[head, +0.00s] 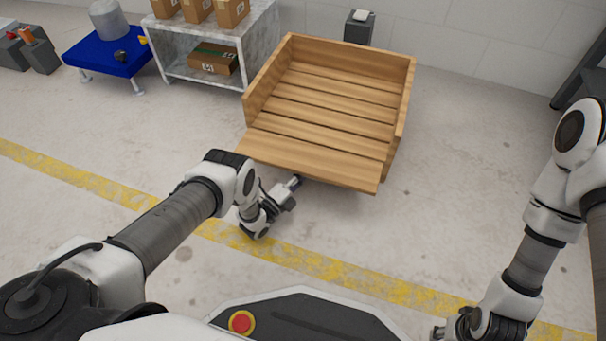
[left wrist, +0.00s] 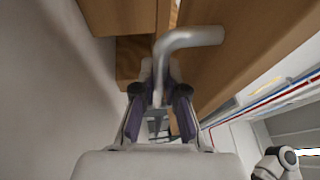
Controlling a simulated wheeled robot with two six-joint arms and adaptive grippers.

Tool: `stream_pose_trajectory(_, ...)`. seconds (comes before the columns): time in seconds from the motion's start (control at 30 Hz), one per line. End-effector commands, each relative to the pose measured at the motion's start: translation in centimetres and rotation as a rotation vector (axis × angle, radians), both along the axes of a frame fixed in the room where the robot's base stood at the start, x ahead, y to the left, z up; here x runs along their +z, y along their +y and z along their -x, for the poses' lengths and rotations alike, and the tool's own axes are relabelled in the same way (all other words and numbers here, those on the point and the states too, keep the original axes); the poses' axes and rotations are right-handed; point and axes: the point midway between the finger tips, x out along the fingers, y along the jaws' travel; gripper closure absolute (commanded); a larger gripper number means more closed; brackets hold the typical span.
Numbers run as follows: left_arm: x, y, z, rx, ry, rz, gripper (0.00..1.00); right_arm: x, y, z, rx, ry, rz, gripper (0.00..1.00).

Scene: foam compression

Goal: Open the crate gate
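A wooden crate (head: 338,55) with a slatted floor stands on the floor, centre right in the head view. Its front gate panel (head: 315,155) leans outward, away from the side walls, with its free edge toward me. My left gripper (head: 289,187) is under the gate's front edge. In the left wrist view, a bent grey metal handle (left wrist: 188,38) passes between the fingers of the left gripper (left wrist: 160,78), which are drawn in close around it. Wooden boards lie just beyond. My right gripper (head: 455,327) is low at the right; its fingers are mostly hidden.
A shelf (head: 262,30) with cardboard boxes stands left of the crate, and a blue platform (head: 105,62) with a grey cylinder stands farther left. A dark post (head: 358,30) is behind the crate. The floor right of the crate is clear.

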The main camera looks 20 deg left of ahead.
Motion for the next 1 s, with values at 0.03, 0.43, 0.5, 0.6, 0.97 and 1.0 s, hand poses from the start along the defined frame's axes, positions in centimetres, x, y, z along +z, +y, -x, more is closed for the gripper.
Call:
stream_pose_trajectory(0.03,0.0,0.0,0.0,0.000,0.001,0.000,1.00,0.0,0.0,0.0,0.000,0.000,0.000,0.60)
stream_pose_trajectory(0.43,2.1,0.0,0.3,-0.001,0.114,-0.005,1.00,4.2,0.1,0.8,-0.011,0.023,-0.004,0.60)
stream_pose_trajectory(0.5,2.2,0.0,0.4,-0.001,0.156,-0.006,1.00,5.0,0.1,0.9,-0.010,0.024,-0.004,0.60)
stream_pose_trajectory(0.6,2.1,0.0,0.4,-0.001,0.188,-0.007,1.00,5.3,0.1,0.9,-0.007,0.026,-0.005,0.60)
stream_pose_trajectory(0.97,1.7,0.0,0.4,-0.001,0.192,-0.007,0.78,5.0,0.1,1.0,-0.007,0.027,-0.004,0.60)
stream_pose_trajectory(1.0,1.7,0.0,0.4,-0.001,0.192,-0.007,0.78,5.0,0.1,1.0,-0.007,0.026,-0.004,0.60)
